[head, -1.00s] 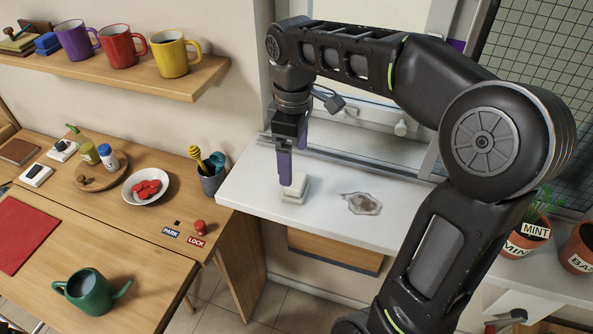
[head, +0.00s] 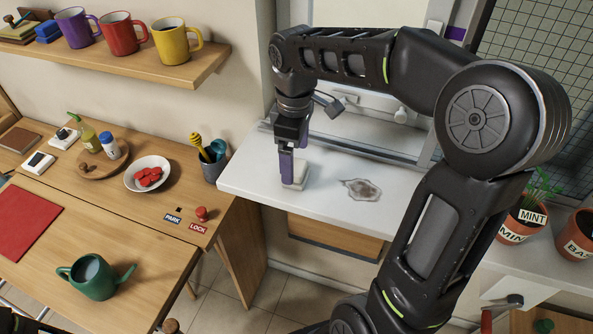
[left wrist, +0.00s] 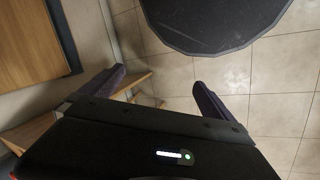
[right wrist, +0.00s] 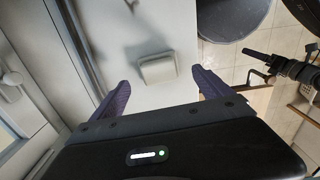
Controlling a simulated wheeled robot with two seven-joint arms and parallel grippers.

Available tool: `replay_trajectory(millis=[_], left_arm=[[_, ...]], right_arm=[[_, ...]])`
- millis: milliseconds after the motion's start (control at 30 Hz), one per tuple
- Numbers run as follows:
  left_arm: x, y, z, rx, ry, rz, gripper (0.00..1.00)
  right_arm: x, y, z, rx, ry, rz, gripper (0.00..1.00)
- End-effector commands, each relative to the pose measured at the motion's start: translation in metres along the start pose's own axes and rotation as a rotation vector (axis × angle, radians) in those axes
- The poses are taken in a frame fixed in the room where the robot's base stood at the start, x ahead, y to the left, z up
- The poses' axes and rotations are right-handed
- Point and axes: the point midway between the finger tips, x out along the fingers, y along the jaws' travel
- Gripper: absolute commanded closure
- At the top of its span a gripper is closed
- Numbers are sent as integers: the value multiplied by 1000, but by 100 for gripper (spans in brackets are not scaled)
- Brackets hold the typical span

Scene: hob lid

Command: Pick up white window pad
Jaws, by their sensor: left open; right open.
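The white window pad (head: 298,173) lies on the white sill at its left part, in the head view. My right gripper (head: 287,166) is pointed down at the pad, its purple finger overlapping the pad's left side in that view. In the right wrist view the pad (right wrist: 157,69) lies between the two spread fingers of my right gripper (right wrist: 160,78), with a gap on each side. The gripper is open and holds nothing. My left gripper (left wrist: 158,79) is open and empty in the left wrist view, above the tiled floor.
A grey stain (head: 362,189) marks the sill (head: 330,206) right of the pad. The window frame (head: 370,150) runs behind. Potted herbs (head: 515,222) stand at the right.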

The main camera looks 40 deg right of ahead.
Motion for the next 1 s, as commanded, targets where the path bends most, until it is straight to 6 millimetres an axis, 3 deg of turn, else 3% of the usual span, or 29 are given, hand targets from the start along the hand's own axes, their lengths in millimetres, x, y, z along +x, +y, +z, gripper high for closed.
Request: replay_trajectory(millis=[300,900,1000], left_arm=[[-9,2,1,-2,-3,-3,0],[-8,2,1,-2,-3,-3,0],[-8,2,1,-2,-3,-3,0]], right_arm=[[40,1,3,-1,-2,-2,11],[42,1,3,0,0,-1,11],[42,1,3,0,0,-1,17]])
